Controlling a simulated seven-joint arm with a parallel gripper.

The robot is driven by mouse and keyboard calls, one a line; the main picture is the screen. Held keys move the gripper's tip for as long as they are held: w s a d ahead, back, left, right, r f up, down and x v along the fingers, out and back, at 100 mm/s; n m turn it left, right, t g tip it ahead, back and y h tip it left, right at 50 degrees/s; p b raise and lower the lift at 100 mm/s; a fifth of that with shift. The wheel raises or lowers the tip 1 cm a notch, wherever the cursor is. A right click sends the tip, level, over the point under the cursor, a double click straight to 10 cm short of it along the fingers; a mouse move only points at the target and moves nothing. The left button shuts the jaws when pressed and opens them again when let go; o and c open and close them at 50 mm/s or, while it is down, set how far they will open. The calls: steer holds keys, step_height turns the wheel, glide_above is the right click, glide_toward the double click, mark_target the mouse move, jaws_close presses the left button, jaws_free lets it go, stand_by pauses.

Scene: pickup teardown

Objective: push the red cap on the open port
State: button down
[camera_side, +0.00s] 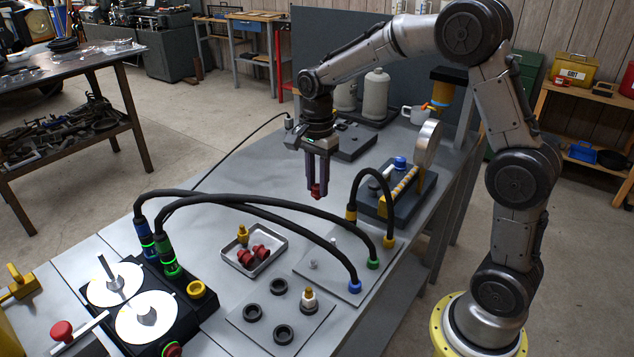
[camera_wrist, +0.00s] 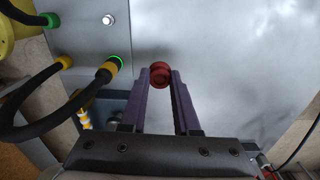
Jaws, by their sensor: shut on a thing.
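My gripper (camera_side: 317,184) is shut on a small round red cap (camera_side: 316,192), holding it in the air above the grey bench. In the wrist view the red cap (camera_wrist: 160,75) sits between the purple fingertips (camera_wrist: 161,82). A bare metal stub (camera_side: 313,265) stands on the flat plate (camera_side: 330,275) where the hoses end, lower in the side view than the cap and apart from it. The stub (camera_wrist: 108,20) shows up and left of the cap in the wrist view. I cannot tell for sure that this stub is the open port.
Black hoses (camera_side: 255,199) arch over the bench near the plate. A tray (camera_side: 232,262) holds red caps and a brass fitting. A gauge block (camera_side: 405,205) stands right of the gripper. Another plate (camera_side: 262,330) carries black rings.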

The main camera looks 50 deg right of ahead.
steer(key=shift+r, duration=0.3)
steer(key=w+a+r+n, duration=0.1)
steer(key=w+a+r, duration=0.15)
steer(key=a, duration=0.45)
steer(key=w+a+r+n, duration=0.2)
steer(key=w+a, duration=0.1)
steer(key=a, duration=0.4)
steer(key=s+a+n, duration=0.2)
steer(key=a+n, duration=0.2)
steer(key=a, duration=1.4)
steer(key=shift+s+d+f, duration=0.1)
steer(key=shift+f, duration=1.05)
steer(key=shift+s+d+f, duration=0.1)
steer(key=shift+f, duration=1)
steer(key=shift+f, duration=1.5)
steer(key=c, duration=0.6)
jaws_free()
steer(key=shift+o, duration=0.2)
